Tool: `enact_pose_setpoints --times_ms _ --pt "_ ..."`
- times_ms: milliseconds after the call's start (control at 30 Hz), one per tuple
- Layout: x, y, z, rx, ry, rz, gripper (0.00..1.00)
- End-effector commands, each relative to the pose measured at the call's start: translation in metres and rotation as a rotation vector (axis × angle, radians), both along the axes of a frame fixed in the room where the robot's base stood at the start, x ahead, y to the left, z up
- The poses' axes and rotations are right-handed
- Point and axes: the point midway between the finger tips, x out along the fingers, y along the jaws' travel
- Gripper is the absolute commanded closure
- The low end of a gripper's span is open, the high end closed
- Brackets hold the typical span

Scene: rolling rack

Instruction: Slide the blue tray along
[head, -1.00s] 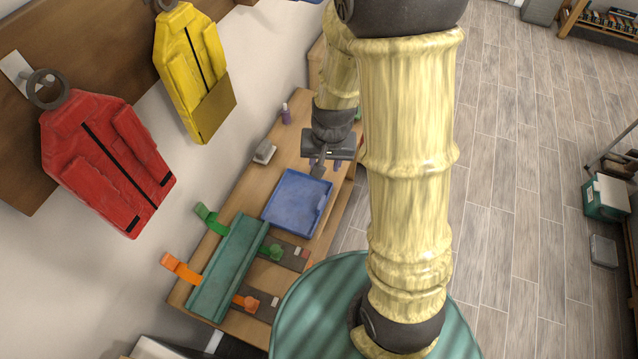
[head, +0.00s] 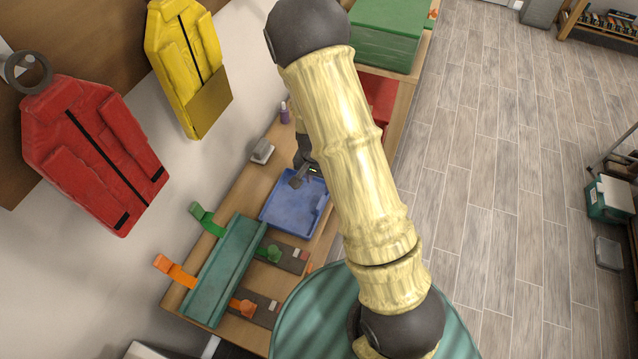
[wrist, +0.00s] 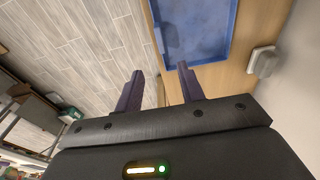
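The blue tray (head: 293,203) lies flat on the wooden bench, between the long teal channel and the bench's far part. My gripper (head: 308,177) is at the tray's far edge in the head view, partly hidden by my arm. In the wrist view the blue tray (wrist: 197,25) is at the top, beyond the fingers. My gripper (wrist: 160,84) shows two purple fingers spread apart with nothing between them. The right finger's tip is close to the tray's rim; I cannot tell whether it touches.
A teal channel (head: 226,271) with green and orange clips lies beside the tray. A grey block (head: 262,151) and a small purple bottle (head: 285,113) stand near the wall. A green box (head: 388,38) and a red item (head: 377,97) are farther along the bench.

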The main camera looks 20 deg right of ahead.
Motion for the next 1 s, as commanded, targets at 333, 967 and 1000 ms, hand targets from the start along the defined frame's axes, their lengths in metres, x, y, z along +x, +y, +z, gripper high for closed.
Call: enact_pose_setpoints --times_ms 333,967,1000 --pt "0.002 -0.003 -0.034 -0.001 0.004 0.0 0.61" --pt "0.011 -0.009 -0.119 0.0 0.004 0.0 0.61" --pt "0.012 -0.009 -0.125 0.001 0.003 0.0 0.61"
